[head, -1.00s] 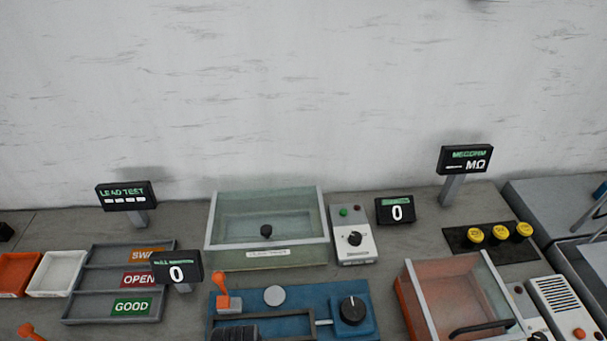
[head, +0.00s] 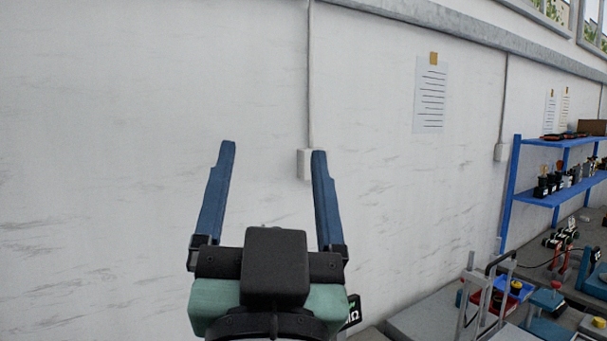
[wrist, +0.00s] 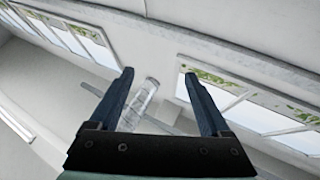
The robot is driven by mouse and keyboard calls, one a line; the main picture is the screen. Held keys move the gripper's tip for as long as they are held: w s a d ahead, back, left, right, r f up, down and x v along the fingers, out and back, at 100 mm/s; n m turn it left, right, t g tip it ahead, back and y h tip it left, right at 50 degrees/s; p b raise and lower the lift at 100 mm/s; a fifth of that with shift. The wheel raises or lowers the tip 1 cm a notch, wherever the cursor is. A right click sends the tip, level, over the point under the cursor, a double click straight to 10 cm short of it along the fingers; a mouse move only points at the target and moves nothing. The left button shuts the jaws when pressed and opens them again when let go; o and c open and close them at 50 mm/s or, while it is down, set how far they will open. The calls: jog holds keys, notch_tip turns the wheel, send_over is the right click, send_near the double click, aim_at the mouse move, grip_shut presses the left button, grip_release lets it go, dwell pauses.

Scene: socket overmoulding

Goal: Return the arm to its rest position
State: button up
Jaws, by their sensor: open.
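My gripper (head: 270,165) is raised in front of the white wall in the head view, its two blue fingers pointing up and spread wide apart. Nothing is between the fingers. In the wrist view my gripper (wrist: 160,85) is also open and empty, facing the upper wall and windows. A pale, clear cylindrical shape (wrist: 138,105) shows beyond the fingers there, apart from them; I cannot tell what it is.
A blue shelf (head: 560,195) with small items stands at the right. Below it is a bench with a red tray (head: 505,285) and several devices. A wall socket box (head: 304,163) and a paper sheet (head: 431,95) are on the wall. The space around my gripper looks clear.

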jog(key=s+d+r+n+t+h, duration=0.1)
jog(key=s+d+r+t, duration=0.1)
jog(key=s+r, duration=0.3)
jog(key=shift+s+d+r+t, duration=0.3)
jog(key=shift+s+r+t, duration=0.15)
jog(key=shift+r, duration=0.3)
notch_tip(320, 180, down, 3)
jog(key=b, duration=0.3)
jog(key=shift+w, duration=0.1)
